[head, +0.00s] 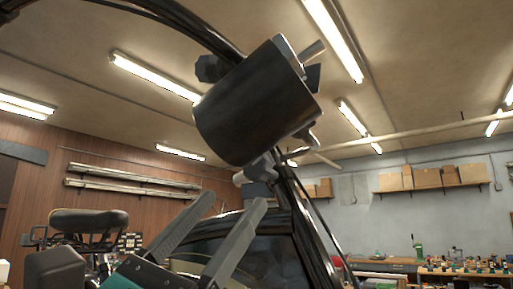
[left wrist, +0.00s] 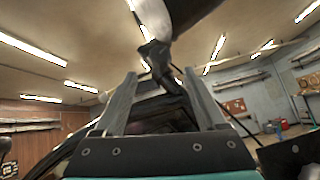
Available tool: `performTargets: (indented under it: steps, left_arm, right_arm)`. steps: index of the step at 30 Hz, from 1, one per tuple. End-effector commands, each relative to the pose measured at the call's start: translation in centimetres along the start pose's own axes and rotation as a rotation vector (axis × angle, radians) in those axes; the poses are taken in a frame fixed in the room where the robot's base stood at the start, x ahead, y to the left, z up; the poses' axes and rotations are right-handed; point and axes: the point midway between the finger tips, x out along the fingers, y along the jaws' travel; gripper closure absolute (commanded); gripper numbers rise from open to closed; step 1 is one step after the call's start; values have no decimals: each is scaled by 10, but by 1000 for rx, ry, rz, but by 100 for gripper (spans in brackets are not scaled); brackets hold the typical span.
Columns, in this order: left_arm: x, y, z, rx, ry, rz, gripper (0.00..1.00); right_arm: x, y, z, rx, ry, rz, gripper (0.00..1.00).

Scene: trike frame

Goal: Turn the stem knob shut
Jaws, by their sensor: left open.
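A grey knob-like part (head: 260,168) sits on the black frame tube just under a large black cylinder (head: 255,105). I take it for the stem knob, but cannot tell its turn position. It also shows in the left wrist view (left wrist: 156,56), beyond and between the fingertips. My left gripper (head: 234,199) is open and empty, fingers pointing up, just below and short of the knob. In the left wrist view the gripper (left wrist: 160,76) has a clear gap between its fingers. My right gripper is not in view.
Another dark knob-shaped part (head: 210,68) sticks out at the cylinder's upper left. A curved black tube (head: 190,25) runs above. A black saddle (head: 88,221) is at the lower left. A workbench (head: 460,270) with small items stands far back right.

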Motion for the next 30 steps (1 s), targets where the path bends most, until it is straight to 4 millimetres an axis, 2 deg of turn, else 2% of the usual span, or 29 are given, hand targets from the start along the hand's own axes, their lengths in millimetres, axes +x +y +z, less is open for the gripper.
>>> performTargets:
  steps: [1,5,17,18,24,30]
  left_arm:
    - [4,0,2,-3,3,0,26]
    - [8,0,3,-3,3,0,26]
    - [34,0,3,-2,3,1,26]
    - [42,0,4,-2,-1,1,26]
    - [71,0,3,-1,-1,1,26]
    - [81,-1,2,0,0,-1,26]
  right_arm:
    - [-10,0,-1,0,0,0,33]
    - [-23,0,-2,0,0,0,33]
    - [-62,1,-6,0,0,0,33]
    - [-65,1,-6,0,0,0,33]
    - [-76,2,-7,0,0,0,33]
    - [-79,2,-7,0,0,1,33]
